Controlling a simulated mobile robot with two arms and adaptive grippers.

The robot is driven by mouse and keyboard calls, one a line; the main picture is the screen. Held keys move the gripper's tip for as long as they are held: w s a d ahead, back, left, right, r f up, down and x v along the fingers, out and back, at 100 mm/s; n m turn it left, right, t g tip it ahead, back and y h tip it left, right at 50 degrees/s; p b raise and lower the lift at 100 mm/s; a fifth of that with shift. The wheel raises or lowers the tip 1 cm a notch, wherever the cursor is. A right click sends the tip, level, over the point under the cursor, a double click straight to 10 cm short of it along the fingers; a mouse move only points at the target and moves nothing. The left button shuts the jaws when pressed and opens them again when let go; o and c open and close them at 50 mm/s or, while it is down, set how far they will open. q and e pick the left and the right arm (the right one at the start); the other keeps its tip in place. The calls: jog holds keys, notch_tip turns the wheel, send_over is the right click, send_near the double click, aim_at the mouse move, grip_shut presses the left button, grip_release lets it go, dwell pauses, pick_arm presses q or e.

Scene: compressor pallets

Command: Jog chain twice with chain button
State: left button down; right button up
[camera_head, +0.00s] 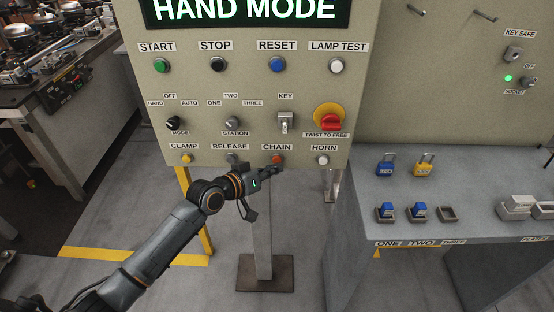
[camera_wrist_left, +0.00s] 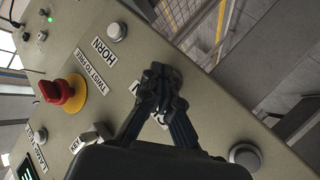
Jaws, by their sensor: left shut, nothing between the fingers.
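The control panel (camera_head: 240,110) stands in front of me, with HAND MODE on its display (camera_head: 245,10). The red-orange chain button (camera_head: 277,159) is in the bottom row under its CHAIN label (camera_head: 277,147). My left gripper (camera_head: 274,171) is shut and empty, with its fingertips just below and in front of that button. Contact cannot be told. In the left wrist view, the shut fingers (camera_wrist_left: 162,78) are close over the panel and the chain button is hidden behind them. My right gripper is not in view.
The horn button (camera_head: 322,160) and release button (camera_head: 232,158) flank the chain button. The red emergency stop (camera_head: 330,122) sits above right. A grey bench (camera_head: 365,165) with blue and yellow padlocks stands to the right. Yellow posts and floor lines are below left.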

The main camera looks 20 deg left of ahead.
pick_arm(q)
jog(key=shift+w+a+b, duration=0.15)
jog(key=shift+w+b, duration=0.15)
jog(key=shift+w, duration=0.15)
dwell(0.6)
jog(key=shift+s+d+p, duration=0.3)
jog(key=shift+s+p, duration=0.55)
jog(key=shift+s, duration=0.1)
jog(key=s+d+p, duration=0.1)
jog(key=s+p, duration=0.3)
jog(key=s, duration=0.1)
jog(key=shift+s+d, duration=0.3)
jog(key=shift+s, duration=0.1)
dwell(0.5)
